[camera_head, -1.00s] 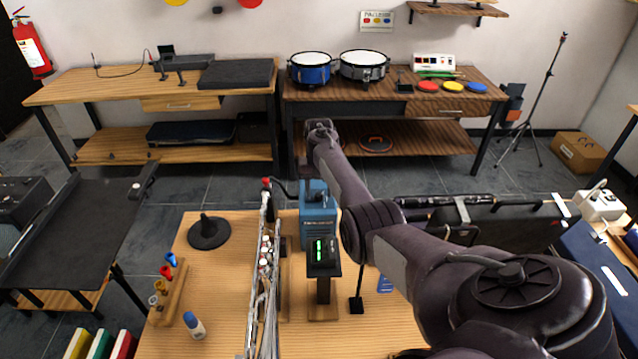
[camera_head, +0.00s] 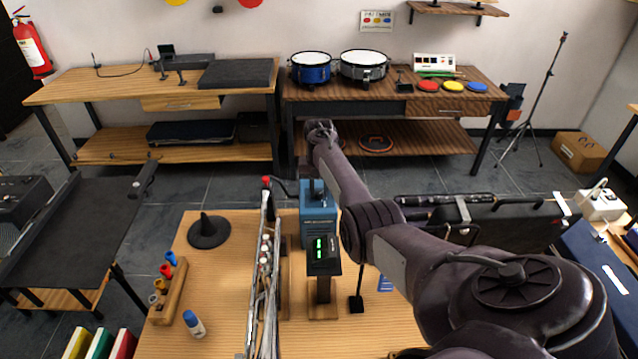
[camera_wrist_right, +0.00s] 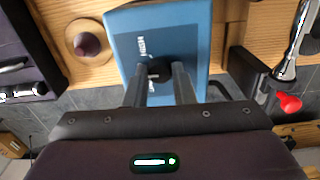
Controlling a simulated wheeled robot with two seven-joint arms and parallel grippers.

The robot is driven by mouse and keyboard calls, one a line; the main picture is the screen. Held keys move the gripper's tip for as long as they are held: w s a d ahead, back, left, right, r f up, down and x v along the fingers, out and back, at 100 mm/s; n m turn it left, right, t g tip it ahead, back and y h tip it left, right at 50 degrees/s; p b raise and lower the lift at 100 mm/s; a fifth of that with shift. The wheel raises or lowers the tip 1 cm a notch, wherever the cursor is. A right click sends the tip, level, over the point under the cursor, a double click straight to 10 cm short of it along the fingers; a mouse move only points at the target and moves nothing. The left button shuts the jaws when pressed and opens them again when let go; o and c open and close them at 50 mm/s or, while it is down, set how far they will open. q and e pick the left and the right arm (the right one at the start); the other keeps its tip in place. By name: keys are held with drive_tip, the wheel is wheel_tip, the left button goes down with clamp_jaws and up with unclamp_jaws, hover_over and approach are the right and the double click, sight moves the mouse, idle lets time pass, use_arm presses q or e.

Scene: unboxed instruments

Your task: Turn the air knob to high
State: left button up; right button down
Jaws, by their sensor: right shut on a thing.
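My right gripper (camera_wrist_right: 160,80) is shut on this knob, one finger at each side. In the head view, my right arm reaches past the box, and its wrist is beyond it; the fingers are not clear there. The knob's setting cannot be told. My left gripper is not in view.
A long metal instrument (camera_head: 265,270) with a red tip stands left of the box. A black cone stand (camera_head: 208,232), a wooden rack (camera_head: 170,290) and a small bottle (camera_head: 194,323) are farther left. A black case (camera_head: 500,222) lies to the right.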

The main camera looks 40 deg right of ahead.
sight(319, 193)
drive_tip(key=m, duration=1.1)
drive_tip(key=shift+m, duration=0.3)
idle(0.3)
drive_tip(key=c, duration=1.2)
unclamp_jaws()
drive_tip(key=shift+c, duration=0.2)
drive_tip(key=shift+r, duration=0.1)
wheel_tip(319, 193, up, 8)
drive_tip(key=shift+f, duration=0.15)
drive_tip(key=shift+f, duration=0.1)
